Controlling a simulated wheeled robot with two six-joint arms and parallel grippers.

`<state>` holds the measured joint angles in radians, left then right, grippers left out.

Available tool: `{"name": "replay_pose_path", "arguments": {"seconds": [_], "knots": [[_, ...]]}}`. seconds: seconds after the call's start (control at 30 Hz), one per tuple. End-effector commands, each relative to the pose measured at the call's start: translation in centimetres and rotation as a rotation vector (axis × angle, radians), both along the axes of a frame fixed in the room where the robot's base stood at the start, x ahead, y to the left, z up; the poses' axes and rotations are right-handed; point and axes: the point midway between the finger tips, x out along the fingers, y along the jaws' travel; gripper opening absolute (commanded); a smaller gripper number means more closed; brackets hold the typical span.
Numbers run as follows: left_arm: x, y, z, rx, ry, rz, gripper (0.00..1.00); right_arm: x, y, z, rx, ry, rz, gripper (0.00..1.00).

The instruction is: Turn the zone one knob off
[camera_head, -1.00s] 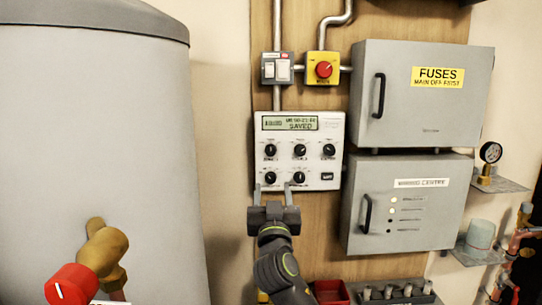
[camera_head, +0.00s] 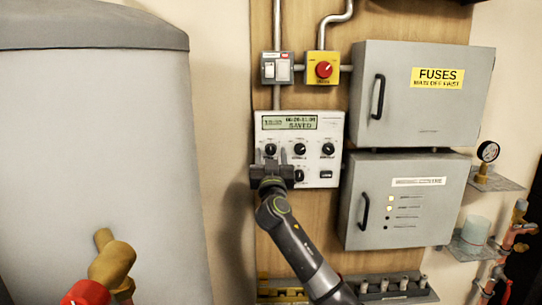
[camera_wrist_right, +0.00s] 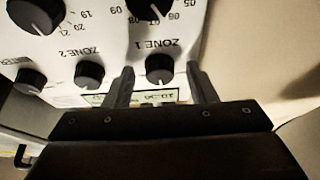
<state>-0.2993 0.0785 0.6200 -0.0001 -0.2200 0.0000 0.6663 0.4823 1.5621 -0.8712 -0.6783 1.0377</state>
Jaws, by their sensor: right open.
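The zone one knob (camera_head: 271,149) is at the upper left of the panel. In the right wrist view, which is upside down, the knob (camera_wrist_right: 160,72) labelled ZONE 1 has a white pointer mark. My right gripper (camera_head: 270,157) is open in front of the panel. Its fingers (camera_wrist_right: 158,82) stand on either side of the zone one knob, with gaps showing. My left gripper is not in view.
The zone two knob (camera_wrist_right: 89,74) is close beside one finger. A yellow box with a red knob (camera_head: 323,69) and a white switch (camera_head: 276,68) are above. Grey cabinets (camera_head: 415,95) stand to the right, and a grey tank (camera_head: 95,150) to the left.

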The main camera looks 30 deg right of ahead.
Motion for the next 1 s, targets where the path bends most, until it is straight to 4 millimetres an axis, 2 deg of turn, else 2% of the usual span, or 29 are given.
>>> {"name": "replay_pose_path", "arguments": {"seconds": [0.2, 0.53, 0.77, 1.0], "knots": [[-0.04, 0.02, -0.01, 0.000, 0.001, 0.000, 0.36, 0.00, -0.01, -0.02, -0.001, 0.000, 0.000, 0.50], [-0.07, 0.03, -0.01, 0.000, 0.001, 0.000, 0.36, -0.01, 0.00, -0.04, -0.001, 0.000, 0.000, 0.07], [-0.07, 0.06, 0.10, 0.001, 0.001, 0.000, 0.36, -0.03, -0.05, -0.02, -0.018, 0.012, 0.000, 0.07], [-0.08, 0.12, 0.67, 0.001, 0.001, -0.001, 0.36, -0.13, -0.23, 0.06, -0.114, 0.071, -0.003, 0.07]]}}
